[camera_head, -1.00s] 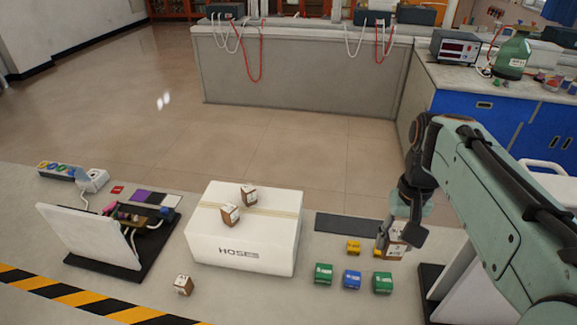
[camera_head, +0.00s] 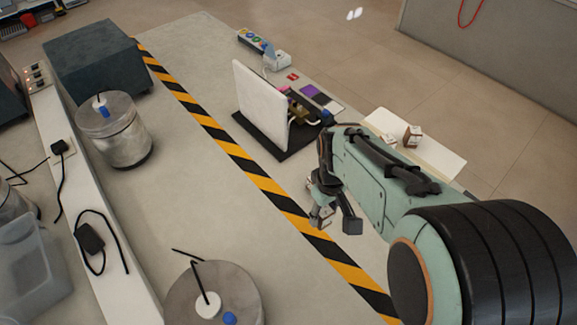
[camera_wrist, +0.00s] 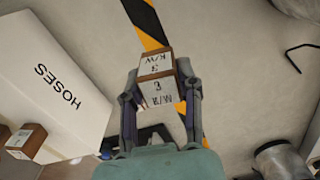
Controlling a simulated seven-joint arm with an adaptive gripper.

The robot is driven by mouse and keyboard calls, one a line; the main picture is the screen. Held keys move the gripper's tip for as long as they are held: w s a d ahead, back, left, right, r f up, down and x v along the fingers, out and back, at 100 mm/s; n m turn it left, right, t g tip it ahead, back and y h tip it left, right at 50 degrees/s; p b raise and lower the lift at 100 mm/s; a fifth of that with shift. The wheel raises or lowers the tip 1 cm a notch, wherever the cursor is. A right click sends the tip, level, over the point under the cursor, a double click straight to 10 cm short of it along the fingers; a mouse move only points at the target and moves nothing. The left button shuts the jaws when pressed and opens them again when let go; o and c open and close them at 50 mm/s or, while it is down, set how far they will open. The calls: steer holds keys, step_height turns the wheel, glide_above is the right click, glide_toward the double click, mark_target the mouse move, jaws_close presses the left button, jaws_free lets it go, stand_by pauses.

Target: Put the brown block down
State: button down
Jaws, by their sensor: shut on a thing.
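The brown block (camera_wrist: 157,92) has white labels with black lettering and sits between both fingers of my gripper (camera_wrist: 159,76) in the wrist view. My gripper (camera_head: 337,220) is shut on it. In the head view my gripper is over the bench beside the black-and-yellow stripe, and only a small pale part of the block shows. In the wrist view the stripe (camera_wrist: 143,18) runs behind the block. The gap between the block and the bench top cannot be told.
A white HOSES box (camera_wrist: 55,80) stands left in the wrist view, with another brown block (camera_wrist: 25,141) by it. The head view shows a white panel (camera_head: 262,105) on a black base, metal canisters (camera_head: 125,145) and cables. Bare bench (camera_head: 200,190) lies left of the stripe.

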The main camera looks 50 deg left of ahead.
steer(key=s+a+f+n, duration=0.1)
steer(key=s+a+n, duration=0.1)
steer(key=s+a, duration=0.15)
glide_above(283, 202)
steer(key=f, duration=0.9)
steer(key=shift+d+f, duration=0.2)
steer(key=shift+d, duration=0.05)
steer(key=shift+a+f, duration=0.15)
steer(key=shift+f, duration=1.6)
steer(key=shift+f, duration=0.15)
steer(key=c, duration=0.7)
jaws_free()
steer(key=shift+c, duration=0.2)
